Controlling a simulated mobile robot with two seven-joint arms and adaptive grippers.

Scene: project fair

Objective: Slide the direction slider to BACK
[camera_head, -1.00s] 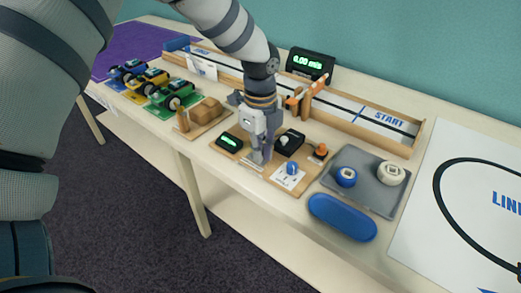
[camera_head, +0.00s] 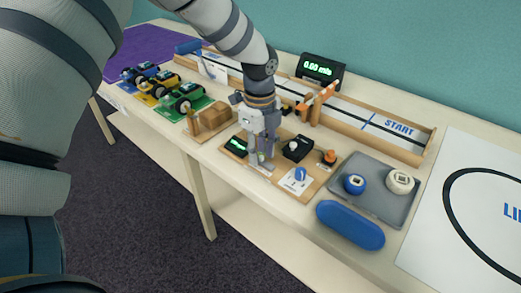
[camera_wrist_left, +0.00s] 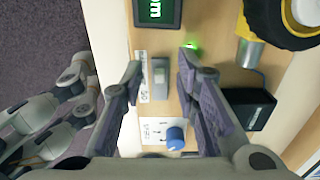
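The direction slider (camera_wrist_left: 160,75) is a small grey slide unit with a white printed label strip beside it, on a wooden control board (camera_head: 316,178). The strip's print is too small to read, and I cannot tell which end the slider's handle is at. In the left wrist view my left gripper (camera_wrist_left: 161,66) is open, with one finger on each side of the slider. No contact shows. In the head view the same gripper (camera_head: 262,160) points down over the board and hides most of the slider. My right gripper is not clearly seen in either view.
The board also holds a green-lit display (camera_head: 237,145), a blue knob (camera_head: 300,174), a black box (camera_head: 297,148) and an orange button (camera_head: 329,157). A grey tray (camera_head: 385,208) and a blue case (camera_head: 350,225) lie to the right. A wooden track (camera_head: 405,152) runs behind.

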